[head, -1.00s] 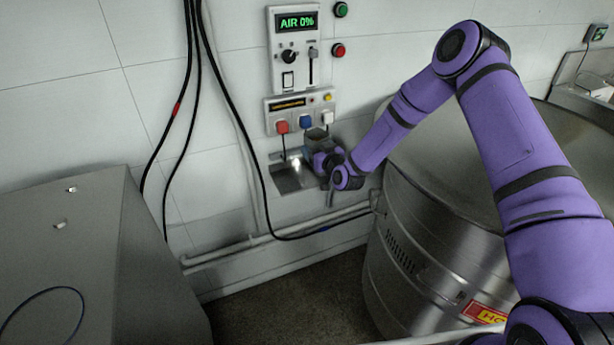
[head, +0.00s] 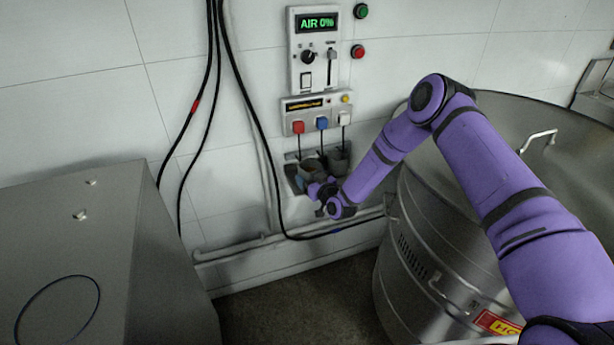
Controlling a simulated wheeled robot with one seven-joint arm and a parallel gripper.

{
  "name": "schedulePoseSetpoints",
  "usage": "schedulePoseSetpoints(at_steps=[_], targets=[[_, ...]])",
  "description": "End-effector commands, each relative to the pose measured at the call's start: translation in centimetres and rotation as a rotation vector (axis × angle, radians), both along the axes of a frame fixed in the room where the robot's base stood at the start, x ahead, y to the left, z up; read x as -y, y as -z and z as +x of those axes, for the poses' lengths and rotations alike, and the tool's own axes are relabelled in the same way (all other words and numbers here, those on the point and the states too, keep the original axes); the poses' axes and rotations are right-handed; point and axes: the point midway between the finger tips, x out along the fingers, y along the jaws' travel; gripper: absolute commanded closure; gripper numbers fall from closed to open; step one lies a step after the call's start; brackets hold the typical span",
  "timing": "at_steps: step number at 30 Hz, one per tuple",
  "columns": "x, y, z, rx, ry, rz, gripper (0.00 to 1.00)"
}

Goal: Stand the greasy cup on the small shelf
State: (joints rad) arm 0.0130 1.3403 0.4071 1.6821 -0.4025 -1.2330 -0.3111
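The small shelf (head: 292,180) is a metal ledge on the wall, below the panel with the red, blue and white knobs. My gripper (head: 322,178) is right at the shelf, small and dark in this view. A dull grey cup-like shape (head: 339,160) stands roughly upright just above and right of my gripper, over the shelf's right side. A darker bluish-grey shape (head: 308,167) is to its left; I cannot tell what it is. My fingers are too small and hidden to show whether they grip the cup, and I cannot see whether its base touches the shelf.
The control panel (head: 316,66) reads AIR 0%. Black cables (head: 243,110) hang to the left, and pipes (head: 235,250) run along the wall below. A large steel vessel (head: 410,215) stands close on the right, a grey metal cabinet (head: 110,240) on the left. The floor between is clear.

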Motion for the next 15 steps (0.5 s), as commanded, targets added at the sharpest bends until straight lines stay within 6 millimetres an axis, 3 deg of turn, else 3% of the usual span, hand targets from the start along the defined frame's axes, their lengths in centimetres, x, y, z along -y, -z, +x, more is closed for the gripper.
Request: schedulePoseSetpoints(at_steps=[6, 15], targets=[[-0.8, 0.4, 4.2, 0.001, 0.002, 0.0, 0.52], [-1.3, 0.6, 6.3, 0.001, 0.001, -0.001, 0.52]])
